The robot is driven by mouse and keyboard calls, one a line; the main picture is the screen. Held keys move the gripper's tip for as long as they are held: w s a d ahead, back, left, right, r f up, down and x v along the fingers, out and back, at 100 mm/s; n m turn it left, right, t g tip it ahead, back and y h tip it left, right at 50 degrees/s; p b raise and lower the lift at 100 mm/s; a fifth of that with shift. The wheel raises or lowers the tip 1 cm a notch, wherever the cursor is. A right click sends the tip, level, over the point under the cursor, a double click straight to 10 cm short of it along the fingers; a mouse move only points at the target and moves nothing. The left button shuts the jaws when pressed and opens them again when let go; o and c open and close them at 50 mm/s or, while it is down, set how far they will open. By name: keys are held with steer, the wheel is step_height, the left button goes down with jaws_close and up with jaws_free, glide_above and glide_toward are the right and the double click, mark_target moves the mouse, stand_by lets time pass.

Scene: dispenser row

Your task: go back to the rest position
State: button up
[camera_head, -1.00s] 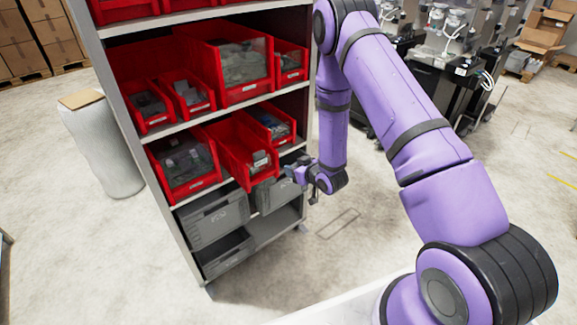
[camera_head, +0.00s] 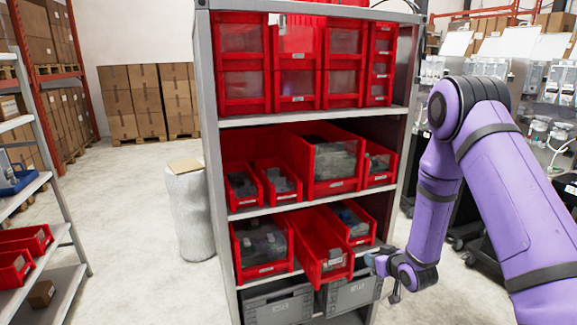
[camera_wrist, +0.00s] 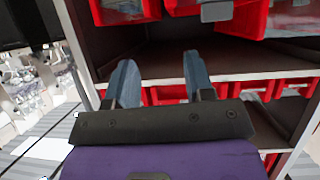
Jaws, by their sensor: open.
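My purple arm reaches in from the right in the head view. My gripper (camera_head: 373,261) is at the right front of the shelf's lower bin row, beside the jutting red bin (camera_head: 323,243). In the wrist view my gripper (camera_wrist: 161,82) shows two blue-grey fingers spread apart with nothing between them. Beyond them are a shelf board and red bins. In the head view I cannot tell how far the fingers are from the bin fronts.
The grey shelf rack (camera_head: 213,130) holds several red bins, with grey crates (camera_head: 278,305) at the bottom. A wrapped white column (camera_head: 190,215) stands left of it. Another rack (camera_head: 62,235) is at far left. Machines (camera_head: 540,135) stand behind my arm at right. Open floor lies left of the rack.

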steer(key=s+d+r+m+g+h, duration=0.15)
steer(key=s+r, duration=0.25)
steer(key=r, duration=0.9)
steer(key=s+d+r+m+g+h, duration=0.15)
steer(key=s+r, duration=0.35)
steer(key=r, duration=0.9)
steer(key=s+r+g, duration=0.1)
steer(key=s+r, duration=0.3)
steer(key=s, duration=0.6)
steer(key=s+a+r+g, duration=0.1)
steer(key=s+r, duration=0.3)
steer(key=s, duration=0.6)
steer(key=s+a+r+g, duration=0.1)
steer(key=s+r, duration=0.3)
steer(key=s, duration=0.6)
steer(key=shift+m+g, duration=0.3)
steer(key=shift+g, duration=0.3)
